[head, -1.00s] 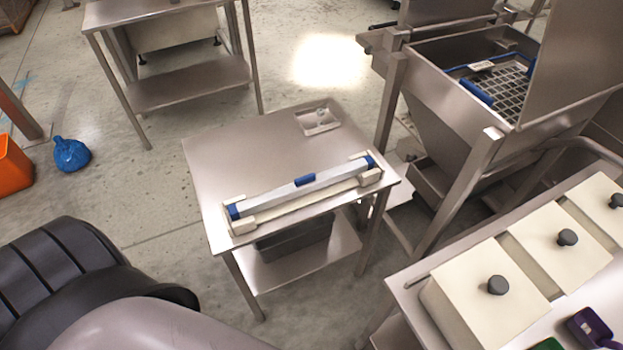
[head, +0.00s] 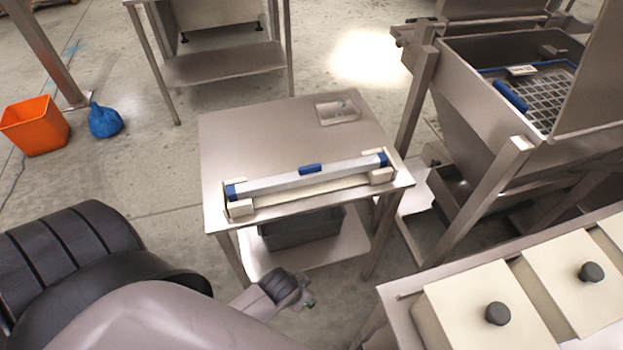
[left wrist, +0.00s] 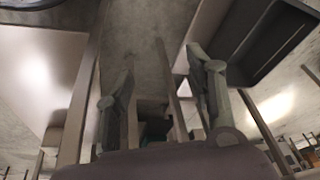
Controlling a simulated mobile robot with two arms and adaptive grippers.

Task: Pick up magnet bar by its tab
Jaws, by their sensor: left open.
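The magnet bar (head: 275,184) is a long silver bar with blue ends and a blue tab (head: 310,169) at its middle. It lies across cream end blocks (head: 240,208) near the front edge of a steel table (head: 255,136). In the head view my left gripper (head: 300,297) shows only partly, low in front of the table and apart from the bar. In the left wrist view its two fingers (left wrist: 160,78) are spread with nothing between them. The bar cannot be made out in that view. My right gripper is not in view.
A dark grey bin (head: 300,229) sits on the table's lower shelf; a dark bin (left wrist: 262,42) also shows in the left wrist view. A small tray (head: 338,110) sits at the table's back right. A steel hopper (head: 468,100) and lidded cream boxes (head: 480,292) stand right.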

